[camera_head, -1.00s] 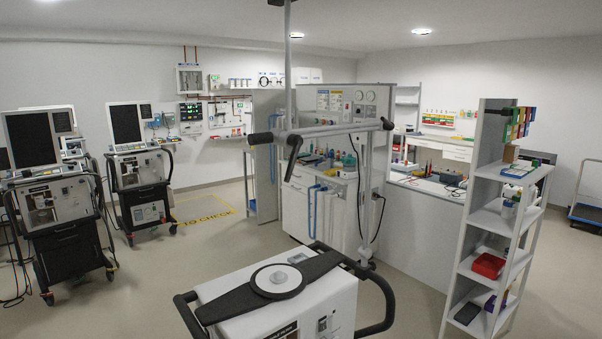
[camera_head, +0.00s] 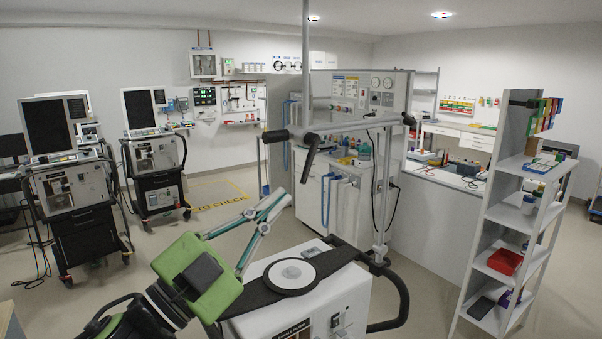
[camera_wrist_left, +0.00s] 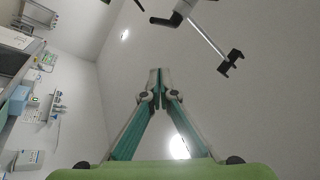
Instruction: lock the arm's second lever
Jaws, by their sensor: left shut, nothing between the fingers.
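A grey support arm with a crossbar (camera_head: 355,127) hangs on a vertical pole. It has a black knob at its left end, a black lever (camera_head: 310,158) slanting down near the pole, and a black piece at its right end (camera_head: 408,119). Which is the second lever I cannot tell. My left gripper (camera_head: 280,201), green with teal fingers, is shut and empty, below and left of the black lever in the head view and apart from it. In the left wrist view, the fingertips (camera_wrist_left: 155,82) meet, and a grey bar with black ends (camera_wrist_left: 205,42) shows beyond, upper right. My right gripper is not in view.
A shelf unit (camera_head: 510,230) stands at right. Ventilators on trolleys (camera_head: 155,160) stand at left. Floor between is clear.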

